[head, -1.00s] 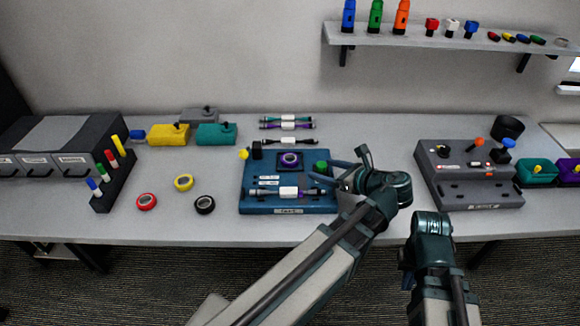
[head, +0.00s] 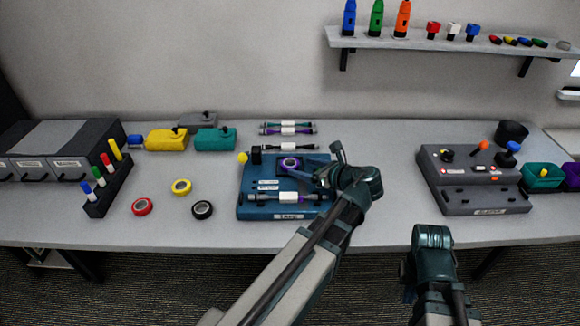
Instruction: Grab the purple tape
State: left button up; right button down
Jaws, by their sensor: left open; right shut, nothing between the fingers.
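The purple tape (head: 290,163) is a small roll lying on the raised back part of the blue tape board (head: 246,208), near the table's middle. My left gripper (head: 314,174) is open, with its fingers reaching in from the right just beside the roll. The fingers are small and dark, and I cannot tell if they touch it. My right gripper (head: 407,272) is shut and empty, low at the right in front of the table edge. It is mostly hidden by its own wrist.
Red (head: 142,207), yellow (head: 181,187) and black (head: 202,210) tape rolls lie left of the board. A cable with a white label (head: 287,197) lies across the board's front. Behind it are more cables (head: 289,147). A grey device (head: 475,190) stands at the right.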

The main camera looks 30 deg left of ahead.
aim_at(295, 166)
pick_arm(q)
jog(key=b+x, duration=0.1)
jog(key=x, duration=0.1)
jog(key=b+x, duration=0.1)
jog(key=x, duration=0.2)
jog(key=shift+d+f, duration=0.15)
jog(key=shift+f, duration=0.05)
jog(key=shift+r, duration=0.1)
jog(key=c, duration=1)
